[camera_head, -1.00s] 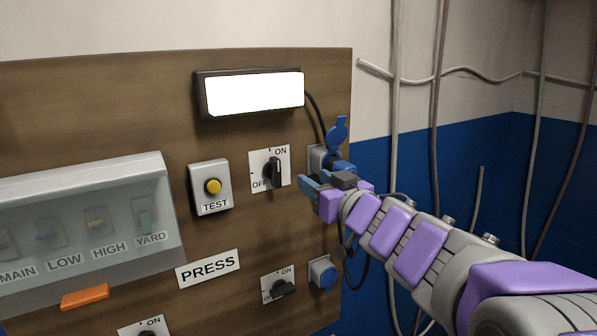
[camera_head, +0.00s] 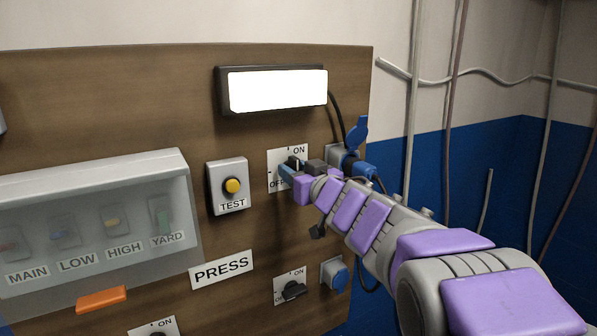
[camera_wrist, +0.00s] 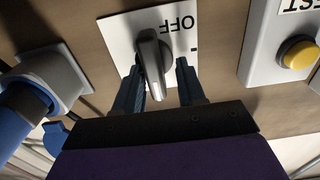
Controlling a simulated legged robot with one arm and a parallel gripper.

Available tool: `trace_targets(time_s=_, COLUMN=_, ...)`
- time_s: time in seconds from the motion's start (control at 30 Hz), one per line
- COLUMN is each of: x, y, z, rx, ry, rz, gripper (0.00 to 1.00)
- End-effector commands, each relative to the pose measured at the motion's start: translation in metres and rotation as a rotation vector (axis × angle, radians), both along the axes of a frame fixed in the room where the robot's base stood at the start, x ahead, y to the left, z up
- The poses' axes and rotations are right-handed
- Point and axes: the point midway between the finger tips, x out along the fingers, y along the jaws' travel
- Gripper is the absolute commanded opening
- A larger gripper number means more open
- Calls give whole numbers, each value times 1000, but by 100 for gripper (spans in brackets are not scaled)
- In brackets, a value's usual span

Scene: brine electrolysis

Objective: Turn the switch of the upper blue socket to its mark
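The upper switch's white ON/OFF plate (camera_head: 274,157) is on the wooden board, left of the upper blue socket (camera_head: 356,135), whose blue lid is up and has a blue plug in it. My gripper (camera_head: 285,172) is at this plate and covers part of it. In the wrist view the grey switch handle (camera_wrist: 152,62) lies between the two dark fingers of my gripper (camera_wrist: 158,68). The fingers are apart, the left one close to the handle and a gap on the right. OFF appears upside down, with a small black mark (camera_wrist: 194,48) near it.
A TEST box with a yellow button (camera_head: 232,186) is left of the switch. A lower switch (camera_head: 294,290) and lower blue socket (camera_head: 336,274) are below. A covered breaker box (camera_head: 90,215) is at left, and a lit white panel (camera_head: 277,91) is above.

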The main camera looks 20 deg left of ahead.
Motion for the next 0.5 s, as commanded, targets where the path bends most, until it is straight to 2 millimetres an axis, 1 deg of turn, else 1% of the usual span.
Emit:
trace_targets(time_s=0.03, x=1, y=-2, z=0, rx=1, ry=2, rz=-1, gripper=34)
trace_targets(time_s=0.3, x=-1, y=-10, z=1, rx=5, ry=3, rz=-2, gripper=8)
trace_targets(time_s=0.4, x=-2, y=-11, z=1, rx=6, ry=2, rz=-3, gripper=0)
trace_targets(time_s=0.5, x=-2, y=-11, z=2, rx=6, ry=1, rz=-3, gripper=0)
